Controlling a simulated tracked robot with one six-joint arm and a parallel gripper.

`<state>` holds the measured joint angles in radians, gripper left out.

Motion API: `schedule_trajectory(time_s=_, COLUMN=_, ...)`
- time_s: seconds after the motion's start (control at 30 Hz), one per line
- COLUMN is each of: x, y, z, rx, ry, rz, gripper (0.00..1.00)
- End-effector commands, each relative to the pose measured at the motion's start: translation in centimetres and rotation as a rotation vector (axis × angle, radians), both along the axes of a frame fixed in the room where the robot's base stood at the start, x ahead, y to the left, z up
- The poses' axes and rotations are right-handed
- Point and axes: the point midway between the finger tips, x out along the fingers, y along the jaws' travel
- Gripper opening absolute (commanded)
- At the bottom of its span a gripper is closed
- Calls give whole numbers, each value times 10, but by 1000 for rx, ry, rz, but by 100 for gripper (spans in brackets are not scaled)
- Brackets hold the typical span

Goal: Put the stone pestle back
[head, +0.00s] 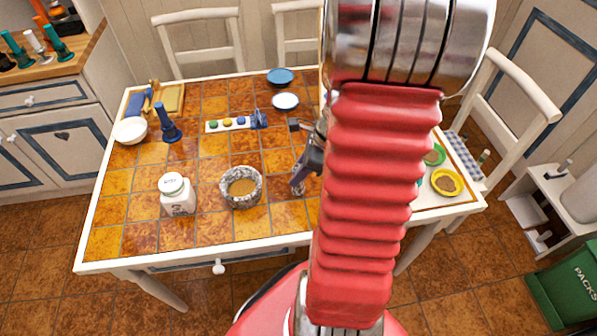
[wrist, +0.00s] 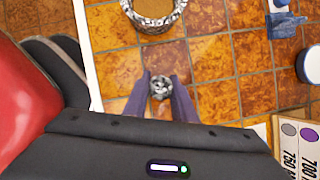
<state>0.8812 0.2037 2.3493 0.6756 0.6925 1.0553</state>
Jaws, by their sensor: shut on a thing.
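The grey speckled stone pestle (wrist: 160,88) is between my gripper's purple fingers (wrist: 160,97) in the wrist view, seen end-on. In the head view my gripper (head: 303,177) is over the tiled table, just right of the stone mortar and apart from it. My gripper is shut on the pestle, whose lower end (head: 297,189) shows only slightly there. The stone mortar (head: 229,197) stands upright with brown contents in it. Its rim also shows at the top of the wrist view (wrist: 152,27). My arm hides part of the table's right side.
A white lidded jar (head: 177,196) stands left of the mortar. A blue tool (head: 168,125), a white bowl (head: 130,130) and a strip with coloured dots (head: 226,124) are farther back. A white board (head: 425,198) with green and yellow dishes is right. Bare tiles surround the mortar.

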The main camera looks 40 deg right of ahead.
Motion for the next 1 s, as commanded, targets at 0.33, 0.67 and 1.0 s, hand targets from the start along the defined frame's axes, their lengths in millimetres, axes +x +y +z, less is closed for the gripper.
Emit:
schedule_trajectory(time_s=0.33, x=0, y=-1, z=-2, rx=0, ry=0, rz=-1, gripper=0)
schedule_trajectory(time_s=0.67, x=0, y=-1, z=-3, rx=0, ry=0, rz=-1, gripper=42)
schedule_trajectory(time_s=1.0, x=0, y=-1, z=0, rx=-1, ry=-1, rz=-1, gripper=42)
